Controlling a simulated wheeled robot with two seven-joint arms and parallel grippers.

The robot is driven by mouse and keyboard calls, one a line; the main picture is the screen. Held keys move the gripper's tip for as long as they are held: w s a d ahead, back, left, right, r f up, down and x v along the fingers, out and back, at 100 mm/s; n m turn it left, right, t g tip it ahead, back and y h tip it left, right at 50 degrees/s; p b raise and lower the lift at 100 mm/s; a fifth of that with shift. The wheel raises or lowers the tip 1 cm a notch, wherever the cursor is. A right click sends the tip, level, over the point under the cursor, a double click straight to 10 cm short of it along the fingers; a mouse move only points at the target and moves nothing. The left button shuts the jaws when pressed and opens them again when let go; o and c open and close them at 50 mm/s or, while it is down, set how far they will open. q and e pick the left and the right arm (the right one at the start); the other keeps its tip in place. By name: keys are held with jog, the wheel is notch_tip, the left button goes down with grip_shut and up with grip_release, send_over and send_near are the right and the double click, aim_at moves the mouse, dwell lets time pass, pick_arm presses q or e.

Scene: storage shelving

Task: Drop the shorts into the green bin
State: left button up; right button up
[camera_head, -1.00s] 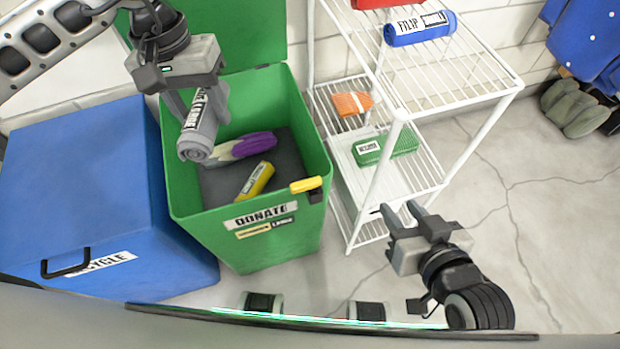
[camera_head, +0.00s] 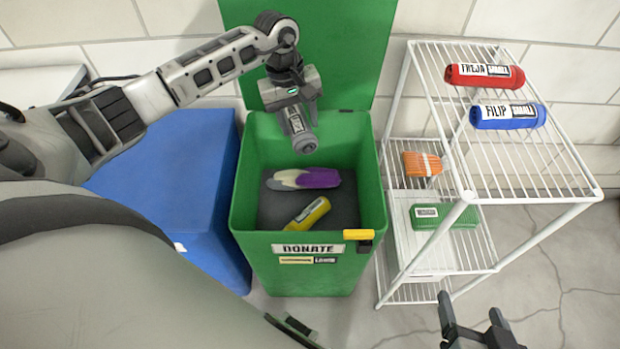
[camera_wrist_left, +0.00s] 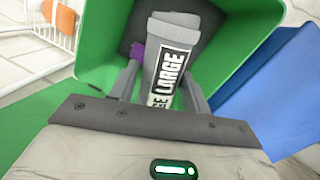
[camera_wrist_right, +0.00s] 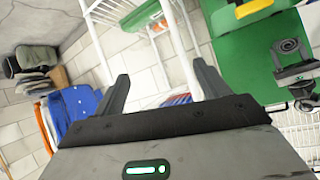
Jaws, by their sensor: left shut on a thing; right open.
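My left gripper (camera_head: 294,103) is shut on a grey rolled garment (camera_head: 301,133) with a white label. The left wrist view shows the roll (camera_wrist_left: 172,60) between the fingers, with "LARGE" readable. It hangs tilted above the open green bin (camera_head: 258,250), clear of its walls. Whether this roll is the shorts I cannot tell from its shape. Inside the bin lie a purple-and-cream item (camera_head: 318,178) and a yellow roll (camera_head: 308,213). My right gripper (camera_head: 471,307) is open and empty at the lower right; its spread fingers (camera_wrist_right: 161,76) show in the right wrist view.
A blue bin (camera_head: 165,168) stands left of the green one. A white wire shelf (camera_head: 505,185) on the right holds a red roll (camera_head: 484,75), a blue roll (camera_head: 508,116), an orange item (camera_head: 421,164) and a green item (camera_head: 445,216). The green lid (camera_head: 335,50) is raised behind.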

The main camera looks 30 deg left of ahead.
pick_arm(q)
jog(key=shift+f+b, duration=0.95)
jog(key=shift+f, duration=1.25)
jog(key=o, duration=1.1)
jog(key=shift+o, duration=0.2)
jog(key=shift+r, duration=0.15)
notch_tip(320, 180, up, 16)
jog(key=a, duration=0.2)
jog(key=shift+s+a+f+p, duration=0.25)
jog(key=shift+s+a+p, duration=0.05)
jog(key=shift+a, duration=0.05)
jog(key=shift+d, duration=0.1)
